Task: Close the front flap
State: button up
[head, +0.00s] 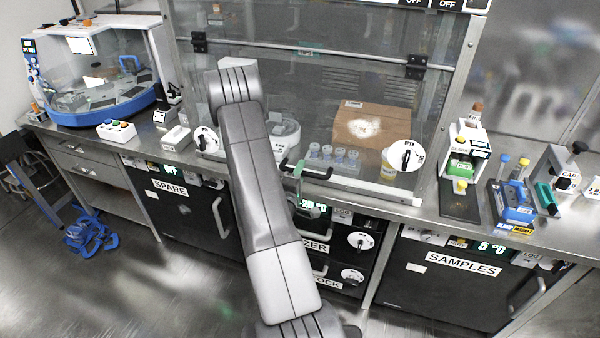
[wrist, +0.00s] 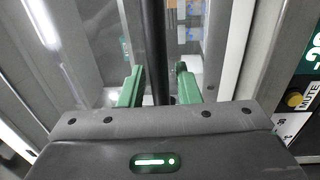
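The front flap (head: 245,53) is the clear panel of the hood, hanging from two black hinges along its top. Its pale lower rail (head: 370,190) lies close to the bench top; I cannot tell whether a gap remains. A dark bar handle (head: 318,174) is on its lower part and also shows as a black bar in the wrist view (wrist: 154,45). My gripper (wrist: 158,85) is at this handle, with its green fingers on either side of the bar and gaps visible beside it. In the head view my arm hides part of the flap and most of my gripper.
White round latches marked OPEN, left (head: 207,140) and right (head: 406,155), sit at the flap's lower corners. Behind the glass are a cardboard box (head: 370,125), a tube rack (head: 333,160) and a yellow-white cup (head: 388,163). A dispenser (head: 465,150) stands to the right.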

grip_shut()
jog(key=w+b, duration=0.2)
jog(key=b, duration=0.1)
jog(key=w+d+f+t+b, duration=0.1)
jog(key=shift+w+f+b, duration=0.1)
jog(key=shift+w+b, duration=0.1)
jog(key=shift+b, duration=0.1)
jog(key=shift+w+r+h, duration=0.15)
jog(key=shift+r+h, duration=0.15)
jog(key=shift+r, duration=0.05)
jog(key=shift+c, duration=0.6)
grip_release()
jog(key=o, duration=0.3)
jog(key=shift+w+d+f, duration=0.15)
jog(key=shift+w, duration=0.1)
jog(key=shift+s, duration=0.1)
